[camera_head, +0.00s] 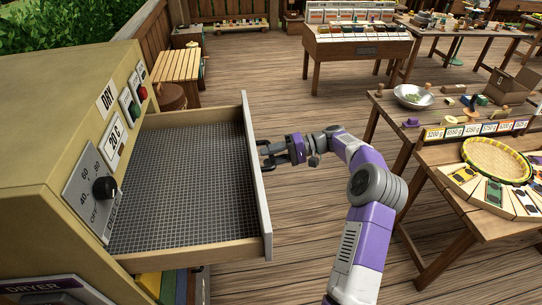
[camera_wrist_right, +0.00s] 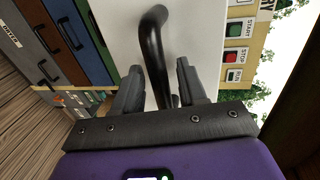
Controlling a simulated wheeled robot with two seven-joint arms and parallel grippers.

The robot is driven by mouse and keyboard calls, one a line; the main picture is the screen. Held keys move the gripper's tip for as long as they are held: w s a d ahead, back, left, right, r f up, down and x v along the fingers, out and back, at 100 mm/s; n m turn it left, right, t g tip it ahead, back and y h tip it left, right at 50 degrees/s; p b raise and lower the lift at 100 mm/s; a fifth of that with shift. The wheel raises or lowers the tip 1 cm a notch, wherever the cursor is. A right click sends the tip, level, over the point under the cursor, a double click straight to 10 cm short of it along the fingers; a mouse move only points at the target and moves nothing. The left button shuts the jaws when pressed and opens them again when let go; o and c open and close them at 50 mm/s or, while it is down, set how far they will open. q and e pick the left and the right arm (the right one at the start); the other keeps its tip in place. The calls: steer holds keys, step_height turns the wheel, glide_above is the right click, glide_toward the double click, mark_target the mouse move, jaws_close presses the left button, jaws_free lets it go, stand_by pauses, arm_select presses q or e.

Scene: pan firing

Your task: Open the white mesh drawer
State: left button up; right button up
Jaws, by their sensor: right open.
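The white mesh drawer (camera_head: 185,180) stands pulled well out of the dryer cabinet (camera_head: 50,110). Its grey mesh floor is empty and its white front panel (camera_head: 256,180) faces right. My right gripper (camera_head: 269,152) is at the outer side of that front panel. In the right wrist view the black curved handle (camera_wrist_right: 152,40) stands out from the white panel and runs between the two open fingers of my right gripper (camera_wrist_right: 160,70). I cannot tell whether either finger touches it. My left gripper is not in view.
The dryer's control face with a black knob (camera_head: 104,188) is left of the drawer. Coloured drawers (camera_head: 172,288) sit below it. A wooden table with a woven basket (camera_head: 497,160) stands at right. The plank floor between is clear apart from my right arm.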

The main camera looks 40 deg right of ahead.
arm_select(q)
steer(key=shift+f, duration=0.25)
arm_select(e)
steer(key=v, duration=0.7)
steer(key=shift+d, duration=0.3)
steer(key=shift+s, duration=0.15)
